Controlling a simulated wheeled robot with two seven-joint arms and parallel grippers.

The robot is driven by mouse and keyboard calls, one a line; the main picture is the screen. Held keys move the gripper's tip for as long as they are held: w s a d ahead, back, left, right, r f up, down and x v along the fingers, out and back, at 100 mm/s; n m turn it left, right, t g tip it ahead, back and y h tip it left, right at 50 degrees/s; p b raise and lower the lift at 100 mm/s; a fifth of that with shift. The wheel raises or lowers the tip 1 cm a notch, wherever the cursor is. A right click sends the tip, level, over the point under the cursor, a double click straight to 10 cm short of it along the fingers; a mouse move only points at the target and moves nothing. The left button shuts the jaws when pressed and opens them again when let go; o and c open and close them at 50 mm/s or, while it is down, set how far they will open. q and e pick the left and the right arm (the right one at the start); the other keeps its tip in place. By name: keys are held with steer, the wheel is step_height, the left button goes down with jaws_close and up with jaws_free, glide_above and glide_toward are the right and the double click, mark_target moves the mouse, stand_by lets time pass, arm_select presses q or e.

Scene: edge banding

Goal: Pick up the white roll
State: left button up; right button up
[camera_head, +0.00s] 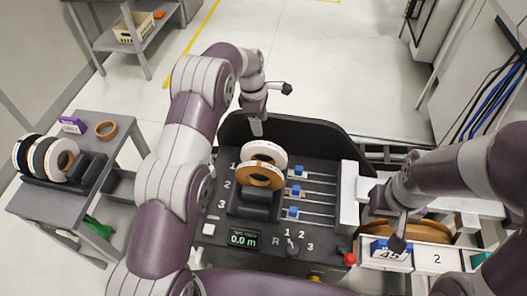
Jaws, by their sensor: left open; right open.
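A white roll (266,151) stands upright at the back of the roll holder on the dark machine, by the number 1. A brown roll (260,177) stands just in front of it. Another white-faced roll (62,160) stands in a rack on the grey cart at the left, at the end of a row with darker-edged rolls. My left gripper (257,128) points down behind and above the machine's white roll, apart from it, open and empty. My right gripper (397,241) is open, low over the white unit at the right; its fingertips are small and partly hidden.
The machine has blue sliders (294,191), a display (243,240) and a red button (349,259). Open floor lies behind.

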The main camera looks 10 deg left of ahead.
mark_target(263, 143)
arm_select(q)
steer(key=f+b, duration=0.1)
steer(key=f, duration=0.1)
steer(key=f+b, duration=0.3)
steer(key=f, duration=0.1)
steer(key=shift+d, duration=0.35)
step_height(263, 143, down, 4)
steer(key=p, duration=0.3)
steer(key=shift+d+r, duration=0.15)
steer(key=shift+r, duration=0.05)
step_height(263, 143, down, 3)
steer(key=shift+s+d+r+p, duration=0.1)
steer(key=shift+d+r+p, duration=0.1)
steer(key=shift+p, duration=0.15)
steer(key=shift+f, duration=0.25)
steer(key=shift+r, duration=0.1)
jaws_close()
